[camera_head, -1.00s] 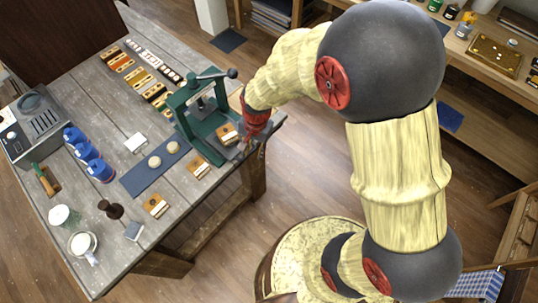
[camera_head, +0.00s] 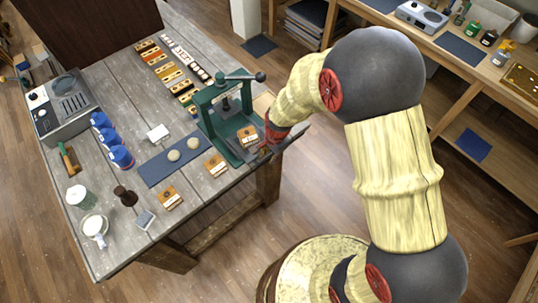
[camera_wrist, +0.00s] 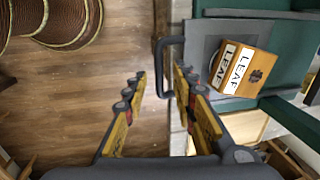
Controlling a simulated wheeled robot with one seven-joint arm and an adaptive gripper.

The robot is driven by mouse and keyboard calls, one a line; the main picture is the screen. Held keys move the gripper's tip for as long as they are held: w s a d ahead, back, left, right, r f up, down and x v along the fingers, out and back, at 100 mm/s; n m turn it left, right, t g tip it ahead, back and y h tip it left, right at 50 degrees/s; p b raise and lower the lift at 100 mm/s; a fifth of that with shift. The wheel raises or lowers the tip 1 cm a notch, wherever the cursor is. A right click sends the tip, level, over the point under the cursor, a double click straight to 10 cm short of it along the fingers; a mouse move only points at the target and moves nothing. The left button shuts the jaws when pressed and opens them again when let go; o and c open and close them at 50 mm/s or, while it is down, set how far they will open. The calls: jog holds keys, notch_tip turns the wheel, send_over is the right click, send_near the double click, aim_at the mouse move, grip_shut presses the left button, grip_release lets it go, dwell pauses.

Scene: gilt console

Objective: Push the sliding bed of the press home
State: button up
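The green press (camera_head: 207,118) stands on the near right part of the grey wooden table. Its sliding bed, a grey plate (camera_wrist: 203,42), sticks out of the frame toward my arm. A wooden block marked LEAF (camera_wrist: 241,70) sits on the bed, and the block also shows in the head view (camera_head: 247,136). A dark U-shaped handle (camera_wrist: 158,62) is on the bed's outer end. My gripper (camera_wrist: 160,75) is open, with the handle's bar between its fingertips in the wrist view. I cannot tell whether a finger touches it. In the head view the fingers are mostly hidden by my wrist.
A blue mat (camera_head: 163,168) with two pale discs lies left of the press. Wooden stamp blocks (camera_head: 215,165) lie near the front edge. Blue cups (camera_head: 121,157), a grey machine (camera_head: 60,105) and a jug (camera_head: 95,228) stand farther left. Floor is open beyond the table edge.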

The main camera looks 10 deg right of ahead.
jog(key=shift+f, duration=0.1)
jog(key=shift+c, duration=1)
grip_shut()
